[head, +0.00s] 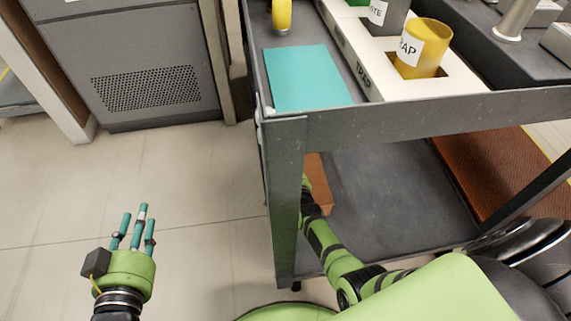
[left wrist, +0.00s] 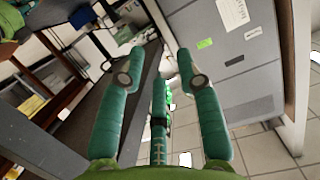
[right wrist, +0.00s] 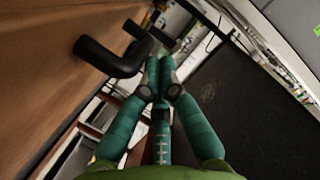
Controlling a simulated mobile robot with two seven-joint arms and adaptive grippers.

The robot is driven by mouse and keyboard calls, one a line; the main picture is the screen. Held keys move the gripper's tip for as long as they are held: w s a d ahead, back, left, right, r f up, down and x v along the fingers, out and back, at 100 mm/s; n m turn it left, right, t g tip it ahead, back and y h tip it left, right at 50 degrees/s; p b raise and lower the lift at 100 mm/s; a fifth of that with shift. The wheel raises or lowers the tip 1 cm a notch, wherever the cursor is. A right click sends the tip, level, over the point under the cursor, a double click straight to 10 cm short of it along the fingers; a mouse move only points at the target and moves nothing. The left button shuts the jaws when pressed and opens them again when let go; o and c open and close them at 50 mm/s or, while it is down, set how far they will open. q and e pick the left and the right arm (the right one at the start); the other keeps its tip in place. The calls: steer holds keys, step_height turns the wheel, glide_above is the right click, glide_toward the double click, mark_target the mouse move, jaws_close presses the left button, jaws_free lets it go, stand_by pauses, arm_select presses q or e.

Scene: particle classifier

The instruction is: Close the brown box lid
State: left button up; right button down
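The brown box (head: 320,180) shows only in part on the cart's lower shelf, behind the front post and my right arm. In the right wrist view a large brown panel (right wrist: 50,70), seemingly of the box, fills the left side, with a black handle (right wrist: 108,58) on it. My right gripper (right wrist: 159,72) has its fingertips together beside the handle, with nothing visible between them. I cannot tell if it touches the handle. In the head view the right hand is hidden. My left gripper (head: 135,217) is open and empty over the floor; its spread fingers also show in the left wrist view (left wrist: 160,65).
The cart's upper shelf carries a teal pad (head: 305,78) and a white holder with a yellow cup (head: 422,48). The cart's post (head: 287,205) and shelf rim (head: 430,118) stand close to my right arm. The floor at left is clear before a grey cabinet (head: 140,60).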

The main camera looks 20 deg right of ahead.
stand_by(0.4)
